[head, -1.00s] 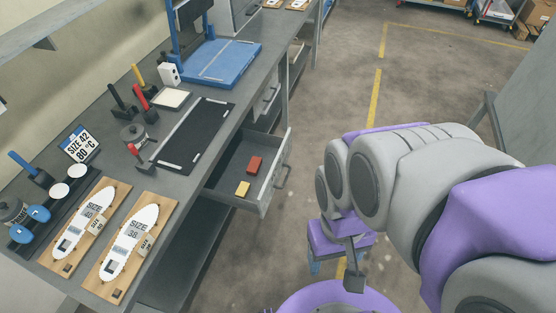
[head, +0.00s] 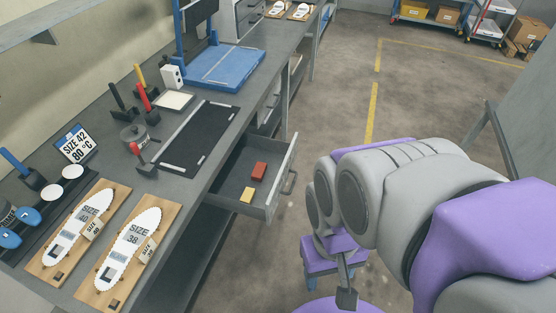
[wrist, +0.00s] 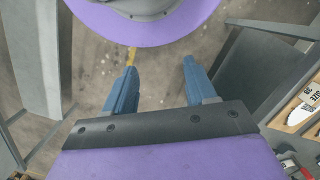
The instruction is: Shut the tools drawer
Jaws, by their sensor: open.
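A grey drawer (head: 232,188) stands pulled out from under the workbench in the head view. A red block (head: 259,171) and a yellow block (head: 246,195) lie inside. Its front panel (head: 284,176) carries a bar handle (head: 290,181) facing right. No label on it is readable. My gripper (head: 330,280) is low, right of and nearer than the drawer, apart from it and partly hidden by my arm. In the wrist view my gripper (wrist: 159,68) has its two blue fingers spread, with only floor between them.
The workbench holds a black mat (head: 200,138), a blue platform (head: 222,67) and two wooden boards with white insole shapes (head: 132,245). Beyond the drawer a bench leg (head: 284,92) stands. Floor right of the bench is clear, with yellow lines (head: 372,112). A grey panel (head: 510,125) stands at far right.

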